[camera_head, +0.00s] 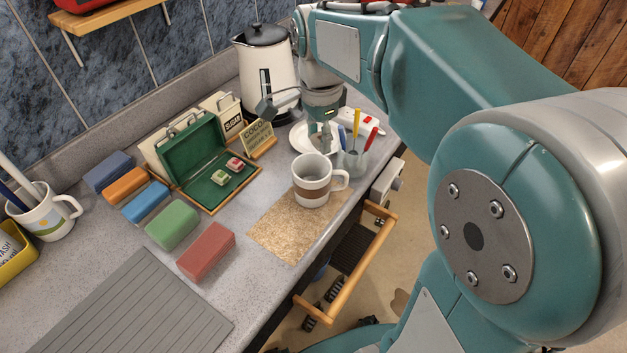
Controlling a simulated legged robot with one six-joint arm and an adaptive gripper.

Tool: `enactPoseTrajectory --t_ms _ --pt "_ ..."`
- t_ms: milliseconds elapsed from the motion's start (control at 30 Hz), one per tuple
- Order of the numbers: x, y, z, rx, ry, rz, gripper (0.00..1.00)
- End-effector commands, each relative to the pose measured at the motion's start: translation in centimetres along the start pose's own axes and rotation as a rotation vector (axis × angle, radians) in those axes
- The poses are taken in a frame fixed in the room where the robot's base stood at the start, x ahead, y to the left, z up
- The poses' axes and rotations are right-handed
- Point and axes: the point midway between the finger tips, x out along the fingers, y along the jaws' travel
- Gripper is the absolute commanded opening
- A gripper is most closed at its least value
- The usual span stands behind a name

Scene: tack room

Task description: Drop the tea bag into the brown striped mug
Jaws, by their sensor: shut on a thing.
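The brown striped mug (312,186) is white with a brown band. It stands upright on a cork mat (275,232), its handle to the right. My gripper (325,146) points down just behind the mug's rim in the picture. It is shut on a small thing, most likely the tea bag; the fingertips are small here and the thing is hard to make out. A green-lined tea box (187,147) stands open to the left, with a red packet (235,163) and a green packet (219,178) in it.
A glass with pens or stirrers (354,164) stands close behind the mug, near a white plate (300,139). A kettle (265,75), a cocoa sign (260,138) and a sugar tin (226,112) are behind. Coloured blocks (172,225) lie left. An open drawer (352,268) juts out below the counter.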

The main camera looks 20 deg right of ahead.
Motion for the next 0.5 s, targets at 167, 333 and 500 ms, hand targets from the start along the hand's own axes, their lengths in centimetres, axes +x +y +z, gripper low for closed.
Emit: enactPoseTrajectory --t_ms 167,333,500 --pt "0.32 0.01 0.00 0.000 0.000 0.000 0.34" --pt "0.30 0.01 0.00 0.000 0.000 0.000 0.60" --pt "0.29 0.01 0.00 0.000 0.000 0.000 0.87"
